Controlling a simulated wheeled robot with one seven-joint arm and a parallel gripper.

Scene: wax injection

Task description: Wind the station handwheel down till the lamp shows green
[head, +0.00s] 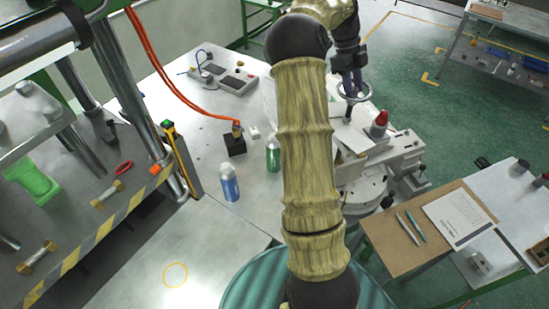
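The station handwheel (343,96) is a grey ring on the machine to the right of my arm, partly covered by my wrist. My gripper (351,88) points down at the handwheel from above, with its tip within or right over the ring. The fingers are too small and dark to tell whether they are open, shut or touching the rim. A red dome (381,118), which looks like the lamp, stands on the machine (378,148) just below and right of the wheel. It shows red; I see no green on it. My arm hides the machine's left part.
A blue bottle (229,183) and a green bottle (273,154) stand on the grey table (195,140), left of my arm. A black block (235,145) with an orange hose is behind them. A side table with a clipboard (385,236) is at right. Green floor is open beyond the machine.

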